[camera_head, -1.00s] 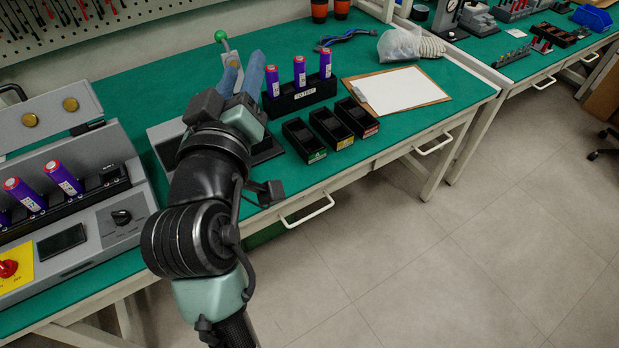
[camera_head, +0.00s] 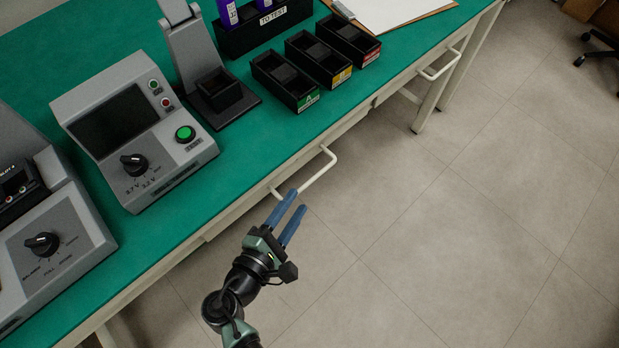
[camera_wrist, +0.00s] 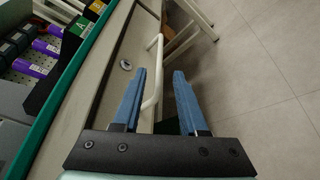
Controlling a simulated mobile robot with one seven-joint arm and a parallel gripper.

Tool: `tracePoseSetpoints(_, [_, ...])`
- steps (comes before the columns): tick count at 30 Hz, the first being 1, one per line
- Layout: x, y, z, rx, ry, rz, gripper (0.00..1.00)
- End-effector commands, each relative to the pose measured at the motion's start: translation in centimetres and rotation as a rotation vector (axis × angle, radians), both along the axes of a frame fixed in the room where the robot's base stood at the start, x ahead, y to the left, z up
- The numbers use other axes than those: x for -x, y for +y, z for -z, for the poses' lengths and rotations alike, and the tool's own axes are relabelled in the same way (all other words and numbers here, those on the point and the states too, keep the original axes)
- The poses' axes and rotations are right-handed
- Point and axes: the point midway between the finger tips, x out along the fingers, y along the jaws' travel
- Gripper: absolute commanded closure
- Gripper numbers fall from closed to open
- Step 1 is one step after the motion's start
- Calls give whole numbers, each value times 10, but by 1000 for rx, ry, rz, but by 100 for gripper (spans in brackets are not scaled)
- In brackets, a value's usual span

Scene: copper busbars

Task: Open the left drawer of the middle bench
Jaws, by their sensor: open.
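The left drawer's white bar handle (camera_head: 322,172) sticks out from the bench's front edge. The drawer front (camera_wrist: 112,62), with a round lock, shows in the wrist view and looks closed. My gripper (camera_head: 298,200) has two blue fingers and is open, in front of the bench by the handle. In the wrist view, the handle (camera_wrist: 153,80) lies between the lines of the two fingers (camera_wrist: 160,74), close to the left one. I cannot tell whether the fingers touch it or how far they reach around it.
The green benchtop (camera_head: 245,135) holds a grey tester (camera_head: 135,125), a black stand (camera_head: 222,95) and three black bins (camera_head: 285,80). A second drawer handle (camera_head: 442,65) is further right. The floor (camera_head: 430,230) in front is clear.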

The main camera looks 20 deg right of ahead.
Motion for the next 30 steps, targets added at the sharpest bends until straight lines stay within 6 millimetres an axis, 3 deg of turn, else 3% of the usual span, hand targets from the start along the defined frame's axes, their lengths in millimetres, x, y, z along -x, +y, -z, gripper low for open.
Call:
tracePoseSetpoints(9, [-38, -46, 14, -1, -2, 4, 58])
tracePoseSetpoints(15, [-48, -58, 17, -2, -2, 1, 58])
tracePoseSetpoints(24, [-49, -60, 17, -2, -1, 0, 58])
tracePoseSetpoints(30, [-49, -59, 17, -2, -2, 0, 92])
